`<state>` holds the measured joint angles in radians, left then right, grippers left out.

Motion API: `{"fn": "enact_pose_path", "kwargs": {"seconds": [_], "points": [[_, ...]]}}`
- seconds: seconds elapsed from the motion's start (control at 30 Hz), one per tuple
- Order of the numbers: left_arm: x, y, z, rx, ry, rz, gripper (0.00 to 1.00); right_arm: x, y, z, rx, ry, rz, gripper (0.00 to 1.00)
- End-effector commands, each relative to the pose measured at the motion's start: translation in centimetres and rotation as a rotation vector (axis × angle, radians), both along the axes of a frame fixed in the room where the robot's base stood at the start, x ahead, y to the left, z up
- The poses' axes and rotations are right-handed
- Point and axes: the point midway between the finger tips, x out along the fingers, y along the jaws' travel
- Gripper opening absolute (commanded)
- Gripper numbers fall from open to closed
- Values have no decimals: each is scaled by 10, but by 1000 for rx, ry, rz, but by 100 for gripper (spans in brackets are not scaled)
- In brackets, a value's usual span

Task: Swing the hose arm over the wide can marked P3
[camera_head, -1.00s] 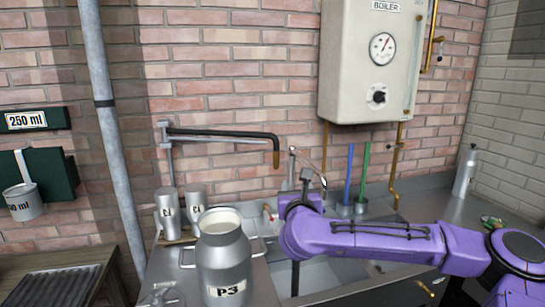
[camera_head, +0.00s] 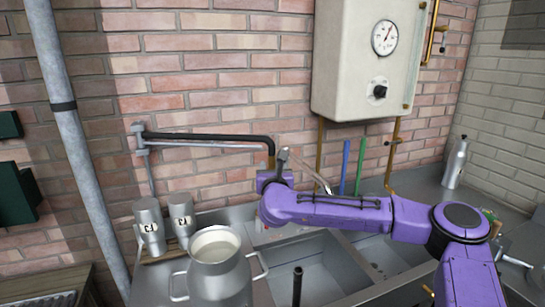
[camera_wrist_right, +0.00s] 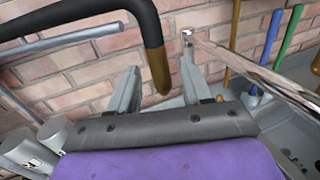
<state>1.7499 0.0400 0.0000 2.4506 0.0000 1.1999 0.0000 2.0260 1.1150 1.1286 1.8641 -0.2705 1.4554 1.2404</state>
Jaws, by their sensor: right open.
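The hose arm (camera_head: 205,137) is a black hose on a grey wall bracket, lying along the brick wall, its brown tip bent downward. The wide metal can (camera_head: 215,278) stands in front of it, below and left of the tip; its mouth shows pale contents, and its label is out of frame. My right gripper (camera_head: 275,165) is raised at the hose tip. In the right wrist view, its open fingers (camera_wrist_right: 160,68) stand either side of the hose's brown end (camera_wrist_right: 158,72); contact cannot be told. My left gripper is not in view.
Two small metal cans (camera_head: 150,226) stand left of the wide can. A sink (camera_head: 320,275) with an upright dark pipe is right of it. A slim tap (camera_wrist_right: 255,70) passes close to the right finger. The boiler (camera_head: 350,75) hangs above right.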

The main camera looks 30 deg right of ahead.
Motion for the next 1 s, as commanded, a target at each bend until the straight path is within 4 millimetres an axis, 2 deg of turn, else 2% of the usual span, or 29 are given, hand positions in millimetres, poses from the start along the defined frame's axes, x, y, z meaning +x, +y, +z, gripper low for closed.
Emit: {"fn": "enact_pose_path", "kwargs": {"seconds": [0.03, 0.2, 0.47, 0.5, 0.63, 0.67, 0.87, 1.0], "points": [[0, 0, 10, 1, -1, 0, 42, 8, -5, 3, -2, 5, -1, 49], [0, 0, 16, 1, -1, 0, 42, 24, -16, 1, -1, 3, -3, 49], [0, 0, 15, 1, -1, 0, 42, 26, -20, -1, -1, 1, -4, 49], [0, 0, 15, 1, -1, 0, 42, 26, -20, -1, -1, 1, -4, 46], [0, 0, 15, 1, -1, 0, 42, 26, -20, -1, -1, 1, -4, 3], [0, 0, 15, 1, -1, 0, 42, 26, -20, -1, -1, 1, -4, 0], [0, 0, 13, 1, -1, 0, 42, 28, -16, -2, 0, 1, -4, 0], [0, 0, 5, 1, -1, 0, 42, 35, 6, -4, -2, 1, -1, 0]]}}
